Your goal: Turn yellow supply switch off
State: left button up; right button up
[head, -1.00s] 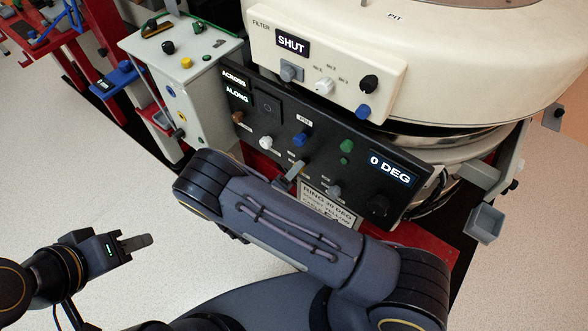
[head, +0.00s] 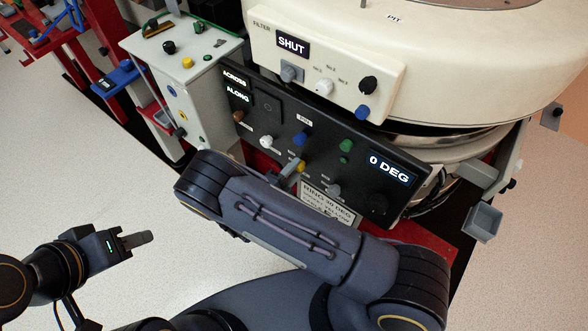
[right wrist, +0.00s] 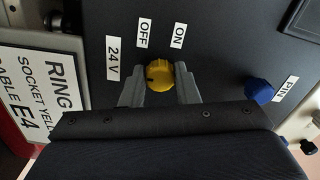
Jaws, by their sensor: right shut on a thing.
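The yellow supply switch (right wrist: 159,74) is a round knob on a dark panel, with OFF, ON and 24 V labels beside it in the right wrist view. My right gripper (right wrist: 159,90) is shut on it, one grey finger on each side. I cannot tell for sure which label the knob points at. In the head view the yellow knob (head: 300,165) shows just past the fingertips of my right gripper (head: 291,171). My left gripper (head: 138,239) is away from the panel at the lower left; its fingers overlap in view, so its opening is unclear.
The dark panel (head: 325,146) also has a blue PIN knob (right wrist: 259,91), white and green knobs, and a 0 DEG display (head: 389,169). A RING sign (head: 326,203) sits below. The cream filter housing (head: 330,60) is above. Floor at left is clear.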

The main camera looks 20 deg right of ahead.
dwell(0.4)
jog(key=o, duration=1)
jog(key=v, duration=0.7)
jog(key=shift+s+a, duration=0.25)
jog(key=shift+a, duration=0.1)
